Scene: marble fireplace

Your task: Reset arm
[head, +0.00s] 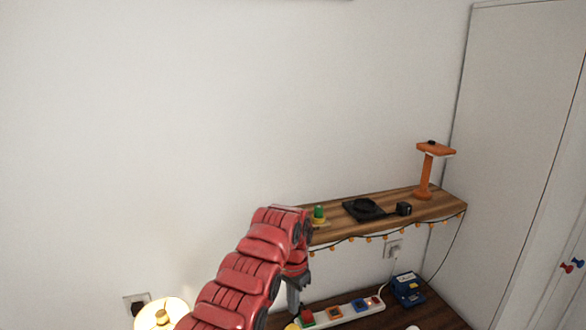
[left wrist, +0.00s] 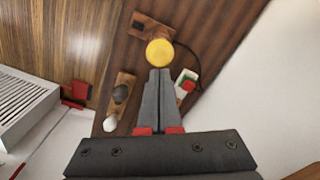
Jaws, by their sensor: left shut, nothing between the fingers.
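My left arm reaches in from the bottom of the head view, red and segmented. Its gripper (head: 293,300) points down in front of the wall, just left of the power strip. In the left wrist view my left gripper (left wrist: 158,80) is shut, with its two grey fingers together and nothing between them. A yellow round knob (left wrist: 159,52) appears just beyond the fingertips; I cannot tell whether they touch. My right gripper is not in view.
A wooden shelf (head: 440,208) with a string of lights holds a green button (head: 318,214), a black tray (head: 363,209) and an orange stand (head: 424,175). Below are a white power strip (head: 350,311) and a blue box (head: 408,290). A lit lamp (head: 161,314) stands lower left.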

